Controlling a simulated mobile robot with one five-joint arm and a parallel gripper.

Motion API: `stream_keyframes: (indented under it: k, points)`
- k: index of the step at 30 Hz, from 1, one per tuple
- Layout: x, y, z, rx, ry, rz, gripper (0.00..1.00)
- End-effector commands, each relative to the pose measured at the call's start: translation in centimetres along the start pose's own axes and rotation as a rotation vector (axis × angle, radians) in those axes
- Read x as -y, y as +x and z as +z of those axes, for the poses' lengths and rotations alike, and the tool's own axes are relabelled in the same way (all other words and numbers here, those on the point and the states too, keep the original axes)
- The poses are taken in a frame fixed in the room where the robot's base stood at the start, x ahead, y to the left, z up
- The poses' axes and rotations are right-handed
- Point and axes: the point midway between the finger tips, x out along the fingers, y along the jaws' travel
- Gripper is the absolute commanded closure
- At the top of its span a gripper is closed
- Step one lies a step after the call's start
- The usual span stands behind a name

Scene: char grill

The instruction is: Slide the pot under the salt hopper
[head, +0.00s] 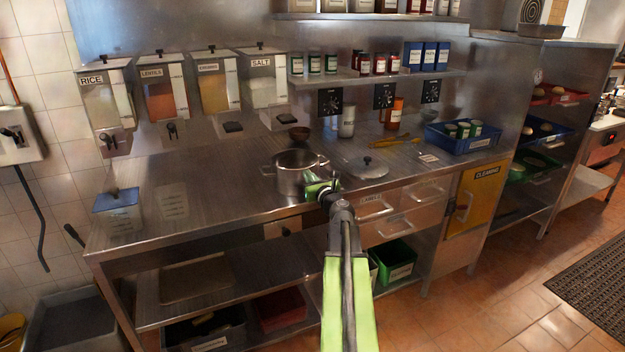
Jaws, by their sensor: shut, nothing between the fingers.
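The steel pot (290,181) stands upright on the metal counter, in front of the hoppers and a little to the right of the salt hopper. It has no lid on. The salt hopper (262,88) hangs on the back wall at the right end of the hopper row, labelled SALT. My gripper (316,186) is shut and empty at the right side of the pot. Its fingers are close to the pot wall; I cannot tell whether they touch it.
A lid (367,167) lies to the right, with a blue crate (466,140) farther right. A blue-lidded container (117,205) stands at the left end. The counter (222,180) left of the pot is mostly free.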

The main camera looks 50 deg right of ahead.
Motion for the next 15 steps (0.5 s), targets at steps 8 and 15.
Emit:
stream_keyframes:
  k: [8,15]
  points:
    - [-0.1,9.1,0.0,0.0,0.0,0.005,1.0]
    - [-0.3,15.4,0.0,0.0,0.0,0.005,1.0]
